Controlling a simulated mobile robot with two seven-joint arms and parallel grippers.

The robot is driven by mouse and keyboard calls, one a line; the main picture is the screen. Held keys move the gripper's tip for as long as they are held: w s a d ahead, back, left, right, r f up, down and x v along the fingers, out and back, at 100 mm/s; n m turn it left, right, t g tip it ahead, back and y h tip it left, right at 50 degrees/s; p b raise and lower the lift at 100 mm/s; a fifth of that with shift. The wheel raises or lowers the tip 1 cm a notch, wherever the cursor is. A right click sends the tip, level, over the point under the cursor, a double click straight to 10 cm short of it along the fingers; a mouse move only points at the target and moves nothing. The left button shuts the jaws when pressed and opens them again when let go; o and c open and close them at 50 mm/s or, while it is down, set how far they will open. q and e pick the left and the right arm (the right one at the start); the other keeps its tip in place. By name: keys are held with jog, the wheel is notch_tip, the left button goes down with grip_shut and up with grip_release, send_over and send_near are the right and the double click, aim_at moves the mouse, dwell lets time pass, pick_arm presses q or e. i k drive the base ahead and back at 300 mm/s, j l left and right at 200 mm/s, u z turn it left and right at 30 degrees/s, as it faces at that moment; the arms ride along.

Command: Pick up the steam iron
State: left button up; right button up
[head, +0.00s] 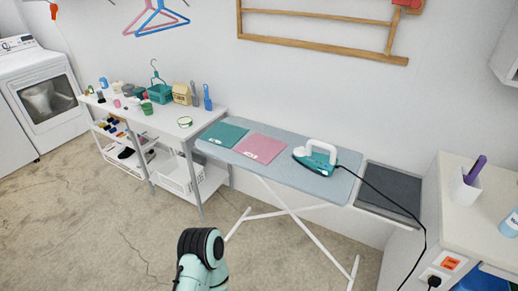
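The steam iron (317,158) is teal with a white handle and rests on the right part of the ironing board (315,184). A teal and a pink folded cloth lie on the board to the left of the iron. Part of one of my arms, teal and black, shows at the bottom centre, well short of the board. Neither gripper is in view, so I cannot see whether they hold anything.
A white shelf table (203,119) with small bottles and baskets stands left of the board. A grey-topped stand (392,188) and a white counter (488,208) are at the right. The board's white crossed legs (292,216) reach the floor.

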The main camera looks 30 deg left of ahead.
aim_at(315, 163)
jog(key=i+u, duration=0.25)
jog(key=i, duration=0.25)
jog(key=i+u, duration=0.25)
jog(key=i, duration=0.3)
